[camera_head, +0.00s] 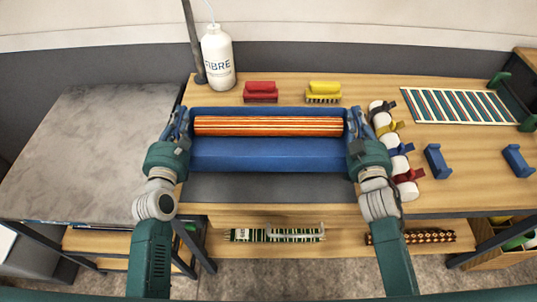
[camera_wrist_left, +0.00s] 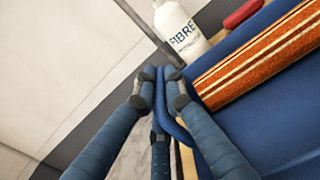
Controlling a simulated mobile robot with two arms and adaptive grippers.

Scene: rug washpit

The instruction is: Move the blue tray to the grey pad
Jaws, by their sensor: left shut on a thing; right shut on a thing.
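The blue tray (camera_head: 266,155) is in the middle of the head view, with an orange striped roll (camera_head: 268,126) lying in its rear part. My left gripper (camera_head: 180,124) is shut on the tray's left end; the left wrist view shows the fingers (camera_wrist_left: 163,78) closed on its blue rim (camera_wrist_left: 178,132). My right gripper (camera_head: 354,124) is shut on the tray's right end. A dark grey pad (camera_head: 265,188) shows in front of the tray, partly hidden by it. I cannot tell whether the tray touches the surface below.
A white FIBRE bottle (camera_head: 217,57), a red brush (camera_head: 261,91) and a yellow brush (camera_head: 323,91) stand behind the tray. Strapped white rolls (camera_head: 397,163) are close beside my right gripper. A striped rug (camera_head: 460,105) and blue blocks (camera_head: 437,161) lie right. A bare grey tabletop (camera_head: 85,150) is left.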

